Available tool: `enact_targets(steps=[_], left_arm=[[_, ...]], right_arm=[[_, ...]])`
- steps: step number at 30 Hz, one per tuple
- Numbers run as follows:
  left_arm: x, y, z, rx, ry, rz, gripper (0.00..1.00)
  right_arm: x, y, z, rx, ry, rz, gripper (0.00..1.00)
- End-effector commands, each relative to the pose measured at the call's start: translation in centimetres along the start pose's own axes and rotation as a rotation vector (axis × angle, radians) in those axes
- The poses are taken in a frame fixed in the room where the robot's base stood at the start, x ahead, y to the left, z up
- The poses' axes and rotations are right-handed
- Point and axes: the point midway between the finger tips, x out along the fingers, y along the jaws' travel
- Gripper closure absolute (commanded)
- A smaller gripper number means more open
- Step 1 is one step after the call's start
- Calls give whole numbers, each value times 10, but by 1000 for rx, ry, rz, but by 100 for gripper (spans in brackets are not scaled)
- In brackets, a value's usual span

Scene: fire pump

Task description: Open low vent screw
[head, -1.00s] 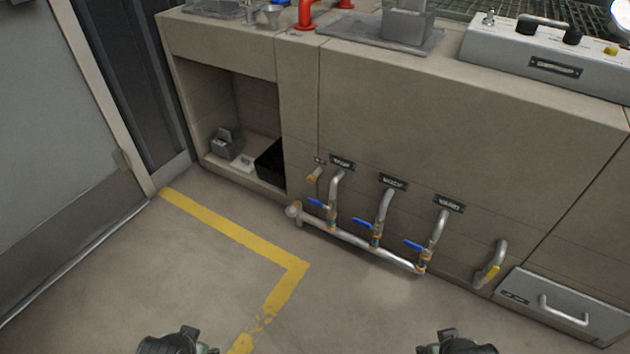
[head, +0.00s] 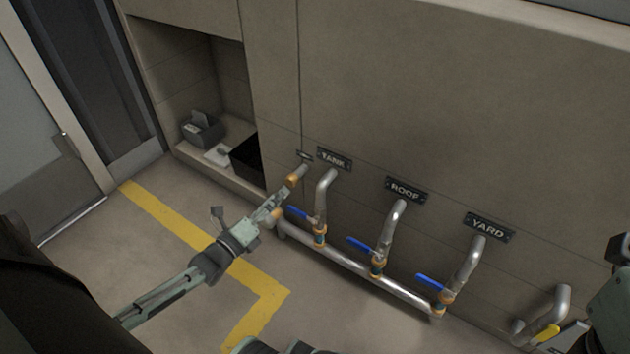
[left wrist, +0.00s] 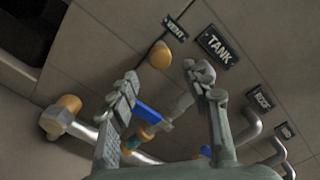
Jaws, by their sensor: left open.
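The low vent screw is a small brass-orange knob (head: 292,181) low on the panel, under a small plate left of the TANK plate. In the left wrist view the knob (left wrist: 159,55) sits just beyond the fingertips, below a small plate that seems to read VENT (left wrist: 175,29). My left gripper (head: 277,203) reaches in from the lower left and is open. In the left wrist view its spread fingers (left wrist: 165,75) frame the knob from either side, with nothing between them; contact is not visible. Part of my right arm shows at the right edge; its fingers cannot be made out.
A pipe manifold (head: 350,277) runs below, with blue-handled valves (head: 361,246) on the TANK, ROOF and YARD pipes. Its brass-capped end (left wrist: 62,118) is close to the left fingers. A yellow-handled pipe (head: 546,333) is at lower right. An open recess (head: 200,85) lies left.

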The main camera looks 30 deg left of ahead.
Motion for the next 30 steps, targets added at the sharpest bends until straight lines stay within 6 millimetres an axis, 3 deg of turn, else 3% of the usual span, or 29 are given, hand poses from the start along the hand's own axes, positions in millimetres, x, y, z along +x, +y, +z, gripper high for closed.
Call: enact_targets(steps=[15,26,30], left_arm=[[70,0,0,2,0,-1,51],[75,-1,0,0,1,0,53],[75,-1,0,0,1,0,70]], right_arm=[[2,-2,5,-7,36,-51,60],[4,-2,5,-8,40,-55,60],[4,-2,5,-8,40,-55,60]])
